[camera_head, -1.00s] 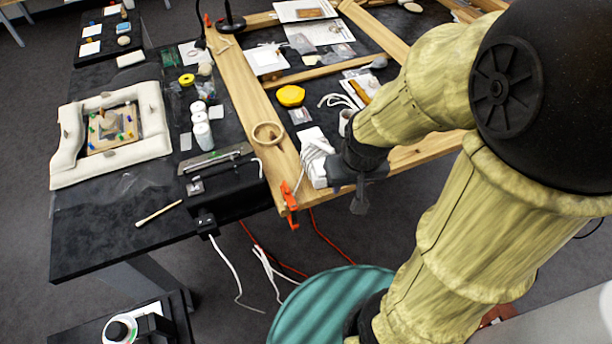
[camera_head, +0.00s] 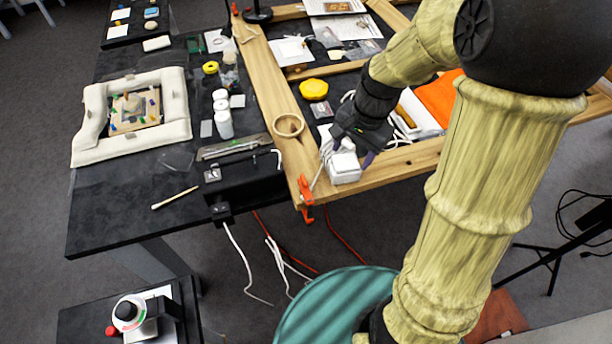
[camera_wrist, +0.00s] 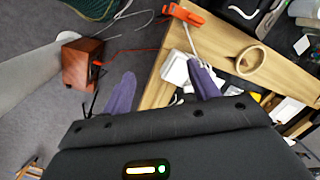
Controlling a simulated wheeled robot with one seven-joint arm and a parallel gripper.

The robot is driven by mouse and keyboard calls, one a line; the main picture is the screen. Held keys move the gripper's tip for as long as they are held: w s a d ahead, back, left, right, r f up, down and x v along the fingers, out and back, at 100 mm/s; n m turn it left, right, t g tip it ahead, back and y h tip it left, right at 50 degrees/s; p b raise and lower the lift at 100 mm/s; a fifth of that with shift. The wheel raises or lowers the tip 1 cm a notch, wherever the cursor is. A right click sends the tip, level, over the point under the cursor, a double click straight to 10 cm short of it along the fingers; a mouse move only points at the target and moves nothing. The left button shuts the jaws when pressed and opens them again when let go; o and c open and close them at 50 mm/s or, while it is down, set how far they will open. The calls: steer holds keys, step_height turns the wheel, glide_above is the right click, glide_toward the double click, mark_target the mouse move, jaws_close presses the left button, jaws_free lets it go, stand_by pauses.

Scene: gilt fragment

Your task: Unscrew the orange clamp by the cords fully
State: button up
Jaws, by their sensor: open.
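The orange clamp (camera_head: 306,191) grips the front corner of the wooden frame (camera_head: 266,84), near the hanging cords. It also shows in the wrist view (camera_wrist: 183,14), at the frame's end beyond my fingers. My gripper (camera_head: 352,148) is over the frame's front rail, a little right of and behind the clamp, beside a white block with cords (camera_head: 344,168). In the wrist view my gripper (camera_wrist: 163,88) has its two purple fingers spread apart, with no object held between them. The white block (camera_wrist: 179,66) lies by the right finger; I cannot tell whether they touch.
A wooden ring (camera_head: 289,125) sits on the frame behind the clamp. A black case (camera_head: 243,178) stands on the dark table to its left. White and red cords hang below (camera_head: 247,275). A green striped round top (camera_head: 335,305) is below in front.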

mark_target(304, 179)
steer(key=w+a+m+g+y, duration=0.1)
steer(key=w+a+m+y, duration=0.1)
steer(key=w+m, duration=0.5)
steer(key=shift+a+r+g+y+b, duration=0.15)
steer(key=shift+a+g+y+b, duration=0.2)
steer(key=shift+a, duration=0.5)
steer(key=p+x, duration=0.2)
steer(key=x, duration=1.5)
steer(key=shift+f, duration=0.25)
steer(key=c, duration=1)
